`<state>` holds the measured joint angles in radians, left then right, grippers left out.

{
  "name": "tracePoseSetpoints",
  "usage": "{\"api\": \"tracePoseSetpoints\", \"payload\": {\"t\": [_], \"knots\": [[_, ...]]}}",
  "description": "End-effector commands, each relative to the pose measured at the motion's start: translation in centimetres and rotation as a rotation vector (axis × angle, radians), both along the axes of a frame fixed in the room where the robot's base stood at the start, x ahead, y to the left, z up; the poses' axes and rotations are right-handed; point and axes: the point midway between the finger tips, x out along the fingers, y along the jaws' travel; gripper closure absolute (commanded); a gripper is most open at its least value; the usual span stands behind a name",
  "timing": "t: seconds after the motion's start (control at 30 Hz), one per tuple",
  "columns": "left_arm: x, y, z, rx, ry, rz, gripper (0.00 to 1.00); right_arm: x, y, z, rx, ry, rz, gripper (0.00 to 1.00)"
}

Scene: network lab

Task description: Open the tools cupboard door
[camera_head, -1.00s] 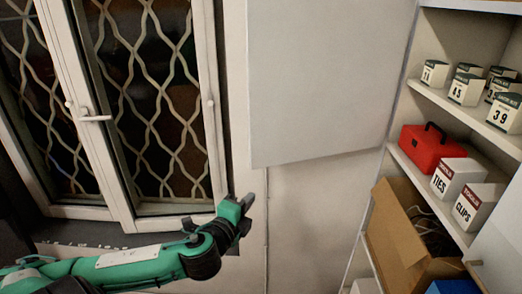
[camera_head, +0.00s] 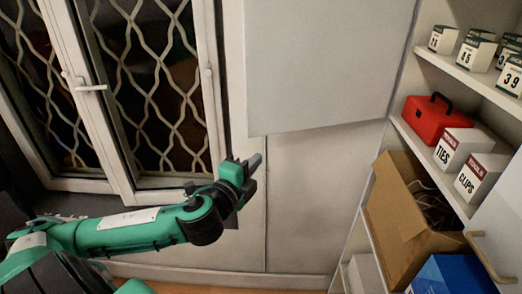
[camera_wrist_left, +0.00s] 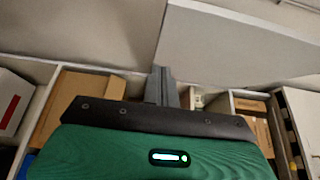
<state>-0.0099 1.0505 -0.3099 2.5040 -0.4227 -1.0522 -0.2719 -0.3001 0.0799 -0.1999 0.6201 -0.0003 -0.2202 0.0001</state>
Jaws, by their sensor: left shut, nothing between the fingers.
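An open-fronted cupboard with shelves stands at the right of the head view; its frame (camera_head: 407,70) shows. A light door panel (camera_head: 510,222) with a pale bar handle (camera_head: 490,258) is at the lower right, partly cut off by the picture edge. A large flat grey panel (camera_head: 325,70) stands left of the shelves; I cannot tell whether it is another door of the cupboard. My left gripper (camera_head: 252,163) is shut and empty, left of and below that panel's lower edge, apart from the handle. The gripper's fingers (camera_wrist_left: 161,84) also show in the left wrist view. My right gripper is out of view.
The shelves hold numbered white boxes (camera_head: 478,53), a red toolbox (camera_head: 425,118), cartons labelled TIES (camera_head: 455,147) and CLIPS (camera_head: 480,175), an open cardboard box (camera_head: 392,207) and a blue box (camera_head: 455,276). A window (camera_head: 150,90) with a lattice is at the left. Bare wall lies between.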

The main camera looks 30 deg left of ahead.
Motion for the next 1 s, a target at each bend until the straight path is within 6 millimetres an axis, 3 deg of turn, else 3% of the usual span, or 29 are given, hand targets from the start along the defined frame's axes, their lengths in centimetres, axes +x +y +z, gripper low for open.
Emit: {"api": "tracePoseSetpoints", "payload": {"t": [0.03, 0.2, 0.63, 0.8, 1.0], "knots": [[0.3, 0.0, -0.4, 0.0, -0.005, 0.0, 1.0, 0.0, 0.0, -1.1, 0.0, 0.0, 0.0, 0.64], [1.0, 0.1, -0.4, 0.002, -0.004, -0.001, 1.0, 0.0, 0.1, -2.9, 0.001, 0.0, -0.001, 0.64], [3.6, 0.3, -0.3, 0.002, -0.003, -0.001, 1.0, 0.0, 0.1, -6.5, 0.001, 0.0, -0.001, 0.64], [6.5, 0.9, 0.5, 0.004, 0.003, 0.003, 1.0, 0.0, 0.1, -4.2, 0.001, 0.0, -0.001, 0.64], [8.1, 3.0, 0.2, 0.005, 0.004, 0.002, 1.0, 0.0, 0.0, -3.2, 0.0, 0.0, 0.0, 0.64]]}}
